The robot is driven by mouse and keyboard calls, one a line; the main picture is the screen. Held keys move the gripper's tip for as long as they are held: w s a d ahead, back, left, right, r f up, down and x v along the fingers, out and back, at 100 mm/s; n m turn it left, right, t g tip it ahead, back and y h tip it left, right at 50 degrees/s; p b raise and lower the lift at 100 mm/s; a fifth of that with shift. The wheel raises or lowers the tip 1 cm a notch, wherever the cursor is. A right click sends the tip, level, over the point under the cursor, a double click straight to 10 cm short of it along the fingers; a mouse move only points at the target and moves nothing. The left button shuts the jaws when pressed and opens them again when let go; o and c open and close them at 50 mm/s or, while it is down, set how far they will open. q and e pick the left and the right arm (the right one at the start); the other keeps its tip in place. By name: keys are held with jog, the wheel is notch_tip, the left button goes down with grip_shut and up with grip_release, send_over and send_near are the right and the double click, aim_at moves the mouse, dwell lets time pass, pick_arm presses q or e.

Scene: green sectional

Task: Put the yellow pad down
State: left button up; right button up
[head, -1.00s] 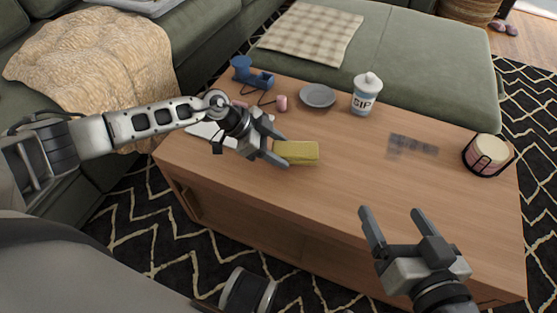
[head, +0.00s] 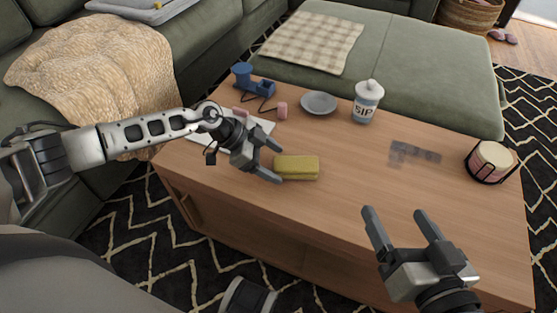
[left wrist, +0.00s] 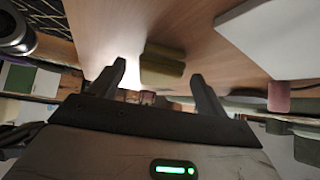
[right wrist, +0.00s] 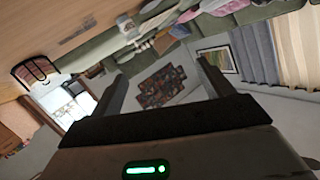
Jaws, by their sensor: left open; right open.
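The yellow pad (head: 297,168) lies flat on the wooden coffee table (head: 350,205), left of the table's middle. It also shows in the left wrist view (left wrist: 162,65), ahead of the fingers and apart from them. My left gripper (head: 274,162) is open and empty, just left of the pad, with a small gap between fingertips and pad. My right gripper (head: 398,218) is open and empty over the front right part of the table. The right wrist view shows nothing between its fingers (right wrist: 168,75).
A SIP cup (head: 367,100), a dark translucent patch (head: 414,152) and a caged candle (head: 490,161) stand or lie rightward. The table's centre is clear.

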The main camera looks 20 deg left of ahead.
pick_arm(q)
jog(key=p+v, duration=0.3)
jog(key=v, duration=0.6)
jog(key=shift+a+r, duration=0.2)
jog(key=shift+r, duration=0.05)
pick_arm(e)
jog(key=shift+s+d+f+n+g+h, duration=0.1)
jog(key=shift+d+f+g+h, duration=0.15)
jog(key=shift+f, duration=0.2)
jog(key=shift+s+d+f+n+g+h, duration=0.1)
jog(key=shift+d+f+g+h, duration=0.1)
jog(key=shift+f+g, duration=0.25)
jog(key=shift+d+f+n+g+h, duration=0.1)
jog(key=shift+d+f+g+h, duration=0.15)
jog(key=shift+f, duration=0.25)
pick_arm(q)
jog(key=shift+s, duration=0.1)
